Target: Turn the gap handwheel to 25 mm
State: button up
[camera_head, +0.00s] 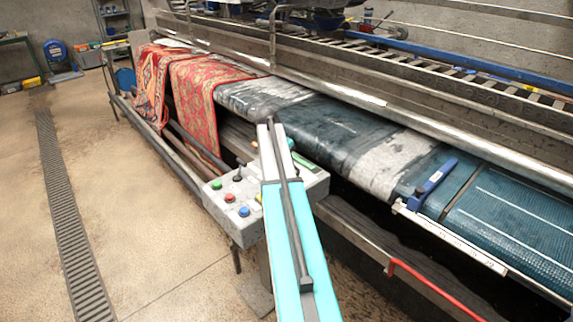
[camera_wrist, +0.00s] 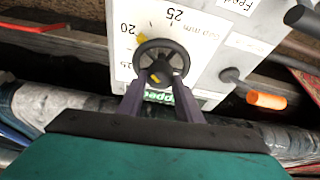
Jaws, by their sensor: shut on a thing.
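The dial numbers look upside down: 25 at the top and 20 at the upper left. A small yellow mark at the wheel's upper-left rim lies between 20 and 25, nearer 20. Another yellow mark is at the hub. Which one is the pointer, I cannot tell. In the head view my arm hides the wheel.
An orange-tipped lever (camera_wrist: 267,100) stands right of the wheel. In the head view, the control box (camera_head: 230,232) carries coloured buttons. A red bar (camera_head: 430,287) and a blue-handled tool (camera_head: 432,184) are at the right. Rugs (camera_head: 198,88) hang behind. The left floor is mostly clear.

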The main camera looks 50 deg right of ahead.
jog(key=m, duration=0.1)
jog(key=m+g+b, duration=0.1)
jog(key=m, duration=0.1)
jog(key=m+g, duration=0.1)
jog(key=m, duration=0.1)
jog(key=shift+w+d+f+y+b, duration=0.1)
jog(key=shift+w+y+b, duration=0.2)
jog(key=m+g+y+b, duration=0.1)
jog(key=m, duration=0.4)
jog(key=o, duration=1)
jog(key=shift+r, duration=0.25)
jog(key=v, duration=0.4)
jog(key=b+v, duration=0.1)
jog(key=v, duration=0.4)
jog(key=b+v, duration=0.1)
jog(key=v, duration=0.3)
jog(key=shift+w+r, duration=0.2)
jog(key=shift+w, duration=0.15)
